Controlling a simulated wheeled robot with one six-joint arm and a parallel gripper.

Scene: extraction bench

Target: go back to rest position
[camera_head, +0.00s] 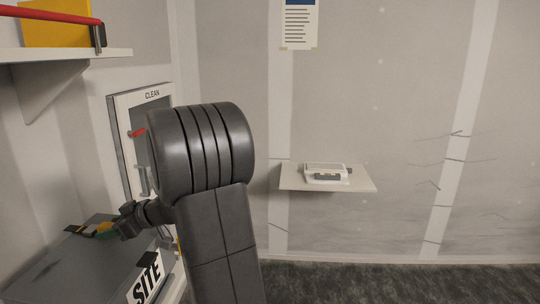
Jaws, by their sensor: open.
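My arm's thick dark links fill the middle of the view. From the elbow, the thinner wrist reaches left to my gripper (103,228), over the grey case (62,262) at the lower left. The gripper is small, seen from behind and partly hidden by my wrist. It is open, and I see nothing held in it.
The case bears a "SITE" label (146,284). A cabinet marked "CLEAN" (127,110) with a red handle (137,133) stands behind my arm. An upper-left shelf (70,55) holds a yellow object and a red bar. A wall shelf (292,179) holds a white device (326,174). The right floor is clear.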

